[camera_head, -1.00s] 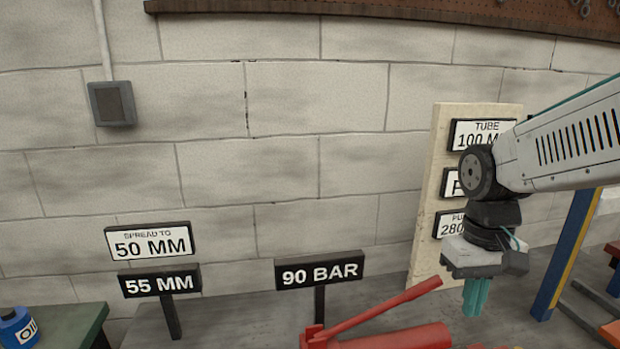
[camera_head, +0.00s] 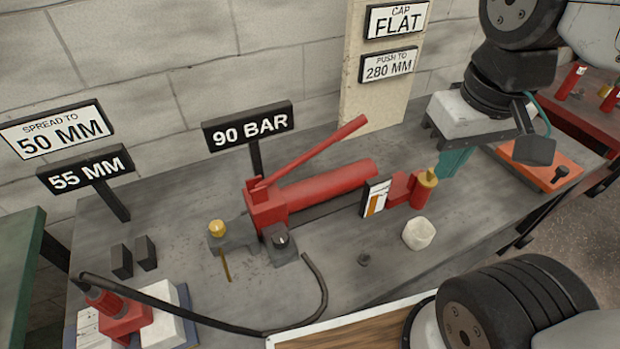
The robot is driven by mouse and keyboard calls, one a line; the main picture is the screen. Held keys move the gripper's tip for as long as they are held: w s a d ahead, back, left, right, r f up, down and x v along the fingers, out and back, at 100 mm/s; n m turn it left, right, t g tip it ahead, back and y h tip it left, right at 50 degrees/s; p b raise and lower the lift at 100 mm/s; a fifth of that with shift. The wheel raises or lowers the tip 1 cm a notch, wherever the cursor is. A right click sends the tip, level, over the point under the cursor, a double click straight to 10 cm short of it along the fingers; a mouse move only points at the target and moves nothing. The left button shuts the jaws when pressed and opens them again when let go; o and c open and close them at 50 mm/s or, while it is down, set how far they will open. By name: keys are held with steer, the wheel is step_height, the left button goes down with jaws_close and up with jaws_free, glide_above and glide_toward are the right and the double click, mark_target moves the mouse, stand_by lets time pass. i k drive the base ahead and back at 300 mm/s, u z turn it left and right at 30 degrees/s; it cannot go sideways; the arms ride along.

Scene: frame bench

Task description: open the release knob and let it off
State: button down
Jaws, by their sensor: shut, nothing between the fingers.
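A red hand pump (camera_head: 325,187) with a long raised lever (camera_head: 318,150) lies on the grey bench. At its left end are a small brass knob (camera_head: 217,228) on a grey block and a dark round knob (camera_head: 281,239) on a dark block. I cannot tell for sure which one is the release knob. My gripper (camera_head: 450,172) has teal fingers, points down and is shut and empty. It is at the right, beyond the pump's right end, behind a small red cylinder with a brass top (camera_head: 427,182), well away from both knobs.
A black hose (camera_head: 230,325) curves from the pump to a red spreader (camera_head: 122,315) at the front left. Signs (camera_head: 248,127) stand behind. An orange plate (camera_head: 540,165) is at right.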

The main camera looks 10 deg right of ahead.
mark_target(280, 239)
steer(key=k, duration=1)
steer(key=u, duration=0.6)
steer(key=i, duration=0.75)
steer(key=z, duration=0.75)
